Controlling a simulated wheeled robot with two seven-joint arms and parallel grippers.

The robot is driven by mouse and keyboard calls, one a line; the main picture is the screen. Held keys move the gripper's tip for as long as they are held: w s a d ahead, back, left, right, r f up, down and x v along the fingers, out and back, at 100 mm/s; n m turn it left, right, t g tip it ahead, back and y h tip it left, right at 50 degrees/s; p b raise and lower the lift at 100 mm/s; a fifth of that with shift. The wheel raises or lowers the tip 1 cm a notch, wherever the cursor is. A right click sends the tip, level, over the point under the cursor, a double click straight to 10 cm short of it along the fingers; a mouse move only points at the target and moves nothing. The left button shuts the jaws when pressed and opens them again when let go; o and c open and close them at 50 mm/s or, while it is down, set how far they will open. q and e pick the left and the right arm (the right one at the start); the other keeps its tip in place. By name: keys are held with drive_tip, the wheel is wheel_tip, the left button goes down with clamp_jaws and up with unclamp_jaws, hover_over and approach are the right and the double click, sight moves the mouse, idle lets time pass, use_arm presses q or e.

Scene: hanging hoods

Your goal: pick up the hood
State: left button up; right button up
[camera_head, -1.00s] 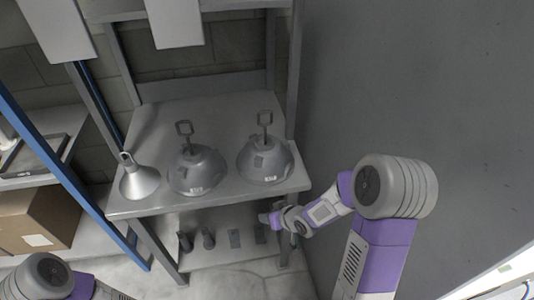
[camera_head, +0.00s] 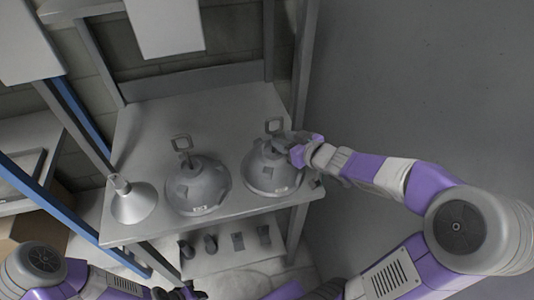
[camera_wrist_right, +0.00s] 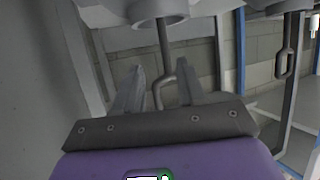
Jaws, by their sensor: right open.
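Two dark grey domed hoods stand on the table, each with an upright stem ending in a square loop. The right hood (camera_head: 268,178) is beside my right gripper (camera_head: 288,143), which is at its loop (camera_head: 275,126). In the right wrist view, the open gripper (camera_wrist_right: 160,88) has the loop (camera_wrist_right: 165,92) between its two fingers, with no clear grip. The middle hood (camera_head: 198,190) stands to the left. A lighter cone-shaped hood (camera_head: 134,205) stands at the far left. My left arm is at the bottom left; its gripper is not clear.
The grey table (camera_head: 200,110) has bare room behind the hoods. Its posts rise at the back and right. A lower shelf (camera_head: 225,263) holds several small dark items. A blue-framed rack (camera_head: 60,210) stands at left, and a grey wall (camera_head: 410,90) at right.

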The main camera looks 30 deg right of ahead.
sight(270, 145)
drive_tip(key=shift+w+a+f+b, duration=0.25)
drive_tip(key=shift+w+f+b, duration=0.2)
drive_tip(key=shift+w, duration=0.15)
drive_tip(key=x, duration=0.1)
drive_tip(key=b+x, duration=0.1)
drive_tip(key=x, duration=0.1)
drive_tip(key=b+x, duration=0.1)
drive_tip(key=shift+w+a, duration=0.35)
drive_tip(key=shift+r, duration=0.15)
clamp_jaws()
drive_tip(key=shift+r, duration=0.1)
idle(0.4)
